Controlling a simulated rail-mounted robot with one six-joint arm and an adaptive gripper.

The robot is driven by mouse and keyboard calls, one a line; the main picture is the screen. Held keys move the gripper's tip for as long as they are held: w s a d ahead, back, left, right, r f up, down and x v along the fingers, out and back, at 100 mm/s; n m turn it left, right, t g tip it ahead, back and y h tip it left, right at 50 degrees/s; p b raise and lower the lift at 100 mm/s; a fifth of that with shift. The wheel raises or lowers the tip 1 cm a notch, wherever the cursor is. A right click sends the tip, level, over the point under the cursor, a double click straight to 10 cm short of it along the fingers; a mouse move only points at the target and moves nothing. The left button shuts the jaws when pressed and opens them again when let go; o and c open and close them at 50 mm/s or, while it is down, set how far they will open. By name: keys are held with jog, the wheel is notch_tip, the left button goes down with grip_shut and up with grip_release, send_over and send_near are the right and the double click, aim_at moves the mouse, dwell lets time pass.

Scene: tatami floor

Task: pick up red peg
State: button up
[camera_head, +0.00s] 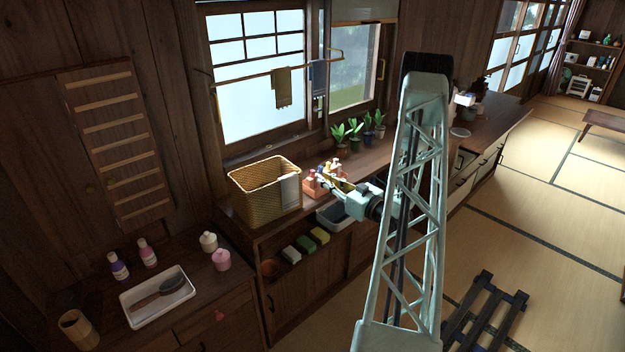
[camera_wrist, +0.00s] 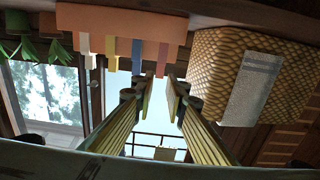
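In the wrist view, which looks upside down, an orange-brown holder (camera_wrist: 120,22) has several coloured pegs jutting from it in a row. The red peg (camera_wrist: 162,57) is at the end of the row nearest the basket, beside a blue peg (camera_wrist: 137,55). My gripper (camera_wrist: 152,92) is open and empty, its fingers pointing toward the holder. The red peg's end lies just ahead of the gap between the fingertips; I see no contact. In the head view, my gripper (camera_head: 327,182) is at the holder (camera_head: 312,185) on the counter; the red peg cannot be made out clearly there.
A woven basket (camera_head: 265,193) with a pale cloth stands left of the holder, and it shows close by in the wrist view (camera_wrist: 212,75). Potted plants (camera_head: 355,132) stand behind to the right, by the window. A lower shelf holds sponges (camera_head: 306,243).

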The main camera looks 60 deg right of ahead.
aim_at(314, 172)
jog(key=shift+x, duration=1.15)
jog(key=shift+w, duration=0.15)
jog(key=shift+b+x, duration=0.45)
jog(key=shift+x, duration=2)
jog(key=shift+d, duration=0.1)
jog(key=shift+c, duration=0.7)
jog(key=shift+c, duration=0.9)
jog(key=shift+r, duration=0.15)
jog(key=shift+r+p, duration=0.75)
jog(key=shift+r, duration=4.15)
jog(key=shift+r, duration=0.25)
